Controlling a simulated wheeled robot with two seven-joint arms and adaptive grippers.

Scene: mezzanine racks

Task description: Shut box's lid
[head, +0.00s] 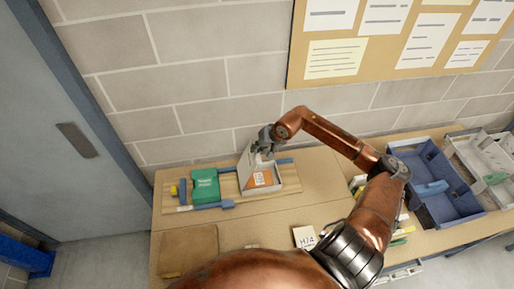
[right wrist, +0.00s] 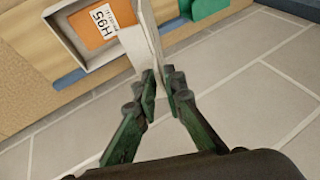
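The box (head: 262,190) is an open, shallow, light grey box on a wooden board, with an orange and white label inside. In the right wrist view the box (right wrist: 68,42) shows at the top left, with a label reading H95. Its lid (head: 246,164) stands up, raised at the box's left side. In the right wrist view the lid (right wrist: 143,40) runs down between the fingers. My right gripper (head: 264,144) is at the lid's upper edge. In the wrist view its fingers (right wrist: 160,85) are closed on the lid from both sides. My left gripper is not in view.
A blue bin (head: 437,190) and a grey tray (head: 482,165) stand at the right. A brown mat (head: 188,250) lies front left. The wall rises close behind the table.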

